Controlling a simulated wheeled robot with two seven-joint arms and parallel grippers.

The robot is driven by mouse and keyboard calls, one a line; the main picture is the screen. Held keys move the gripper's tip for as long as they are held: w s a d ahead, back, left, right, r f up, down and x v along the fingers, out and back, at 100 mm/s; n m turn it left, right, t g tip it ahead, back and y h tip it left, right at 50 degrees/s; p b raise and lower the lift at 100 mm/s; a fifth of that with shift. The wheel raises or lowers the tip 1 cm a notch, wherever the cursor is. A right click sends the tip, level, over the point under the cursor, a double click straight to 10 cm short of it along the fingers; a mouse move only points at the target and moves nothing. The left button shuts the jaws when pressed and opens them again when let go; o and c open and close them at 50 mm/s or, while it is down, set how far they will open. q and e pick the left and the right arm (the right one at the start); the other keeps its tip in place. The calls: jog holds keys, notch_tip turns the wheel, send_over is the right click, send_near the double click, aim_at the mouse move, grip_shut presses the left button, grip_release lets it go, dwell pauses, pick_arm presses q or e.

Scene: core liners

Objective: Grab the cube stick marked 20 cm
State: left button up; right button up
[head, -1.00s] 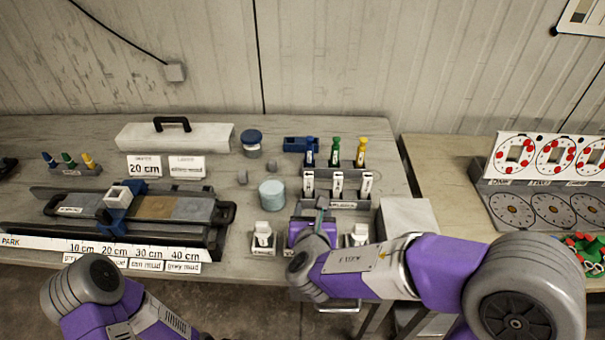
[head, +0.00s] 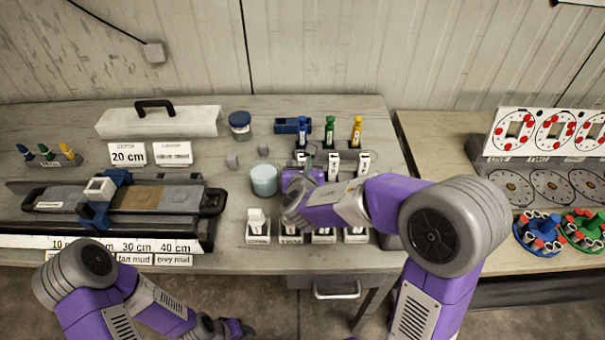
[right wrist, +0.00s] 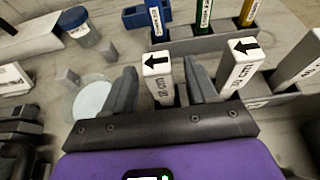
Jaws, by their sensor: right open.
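White square sticks with black arrows stand upright in a dark holder; two show in the head view, the middle one (head: 334,168) and the right one (head: 363,166). In the right wrist view, the left stick (right wrist: 158,72) stands between the open fingers of my right gripper (right wrist: 159,80), with a gap at each side. Its printed length ends in "cm", but I cannot read the number surely. The neighbouring stick (right wrist: 240,72) is outside the right finger. My right gripper (head: 310,167) partly covers the left stick in the head view. My left arm is low at the left; its fingers are unclear.
Blue, green (head: 330,132) and yellow (head: 357,131) markers stand behind the sticks. A pale round jar (head: 264,180) is left of my right gripper. Small white blocks (head: 257,226) stand in front. A "20 cm" sign (head: 127,155) stands at the back left.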

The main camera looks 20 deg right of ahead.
jog(key=shift+x, duration=0.9)
jog(key=shift+c, duration=0.3)
jog(key=c, duration=1)
jog(key=shift+r, duration=0.15)
